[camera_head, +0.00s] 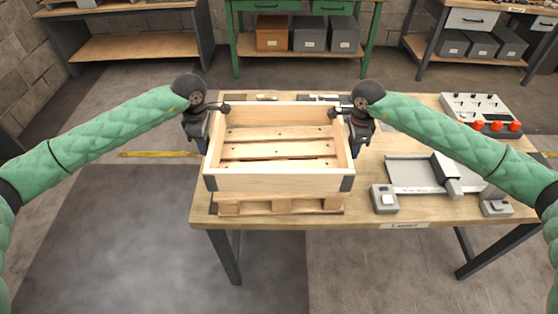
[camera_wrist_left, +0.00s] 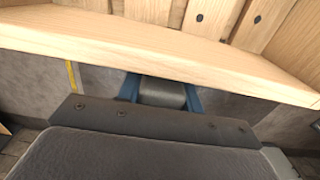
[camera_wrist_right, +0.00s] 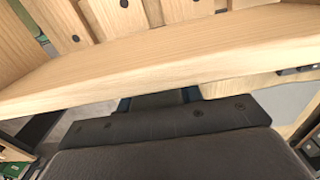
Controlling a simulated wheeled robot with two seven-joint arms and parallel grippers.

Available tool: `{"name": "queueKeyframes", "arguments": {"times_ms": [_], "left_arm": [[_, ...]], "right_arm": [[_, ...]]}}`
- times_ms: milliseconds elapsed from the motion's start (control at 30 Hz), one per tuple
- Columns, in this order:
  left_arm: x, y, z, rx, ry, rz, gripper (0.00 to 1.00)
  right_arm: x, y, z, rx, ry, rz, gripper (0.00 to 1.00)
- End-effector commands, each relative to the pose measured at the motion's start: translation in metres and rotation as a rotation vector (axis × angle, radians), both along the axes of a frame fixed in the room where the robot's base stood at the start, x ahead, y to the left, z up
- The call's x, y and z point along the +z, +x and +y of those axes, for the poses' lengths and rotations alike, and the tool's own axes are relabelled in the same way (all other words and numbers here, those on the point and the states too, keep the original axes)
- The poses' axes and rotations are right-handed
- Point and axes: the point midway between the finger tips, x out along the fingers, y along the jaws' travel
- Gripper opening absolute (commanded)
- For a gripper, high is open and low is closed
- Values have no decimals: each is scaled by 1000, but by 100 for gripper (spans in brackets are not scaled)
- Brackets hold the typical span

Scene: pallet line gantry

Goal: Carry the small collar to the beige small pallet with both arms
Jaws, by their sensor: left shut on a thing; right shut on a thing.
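The small collar (camera_head: 280,182), a pale wooden frame with dark metal corners, is over the beige small pallet (camera_head: 280,207) on the table. It looks level and roughly lined up with the pallet; I cannot tell whether it touches it. Pallet boards show through the open frame. My left gripper (camera_head: 206,143) is shut on the collar's left wall, and my right gripper (camera_head: 356,145) on its right wall. The collar wall crosses the left wrist view (camera_wrist_left: 165,52) and the right wrist view (camera_wrist_right: 150,62); the fingertips are mostly hidden there.
The wooden table (camera_head: 375,165) carries a grey tray-like device (camera_head: 415,172) right of the collar, small grey boxes (camera_head: 384,199) at its front, and a control box with orange knobs (camera_head: 480,112) at the back right. Small dark items lie behind the collar. Floor is open at left.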

Motion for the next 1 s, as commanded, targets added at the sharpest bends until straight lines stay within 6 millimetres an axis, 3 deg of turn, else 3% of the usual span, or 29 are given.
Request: {"name": "queueKeyframes", "arguments": {"times_ms": [567, 600, 667, 1000], "left_arm": [[-26, 0, 0, 0, -1, -1, 0], [-23, 0, 0, 0, 0, 0, 44], [-23, 0, 0, 0, 0, 0, 55], [-22, 0, 0, 0, 0, 0, 58]], "right_arm": [[-26, 0, 0, 0, 0, -1, 0], [-23, 0, 0, 0, 0, 0, 44], [-23, 0, 0, 0, 0, 0, 55], [-23, 0, 0, 0, 0, 0, 58]]}}
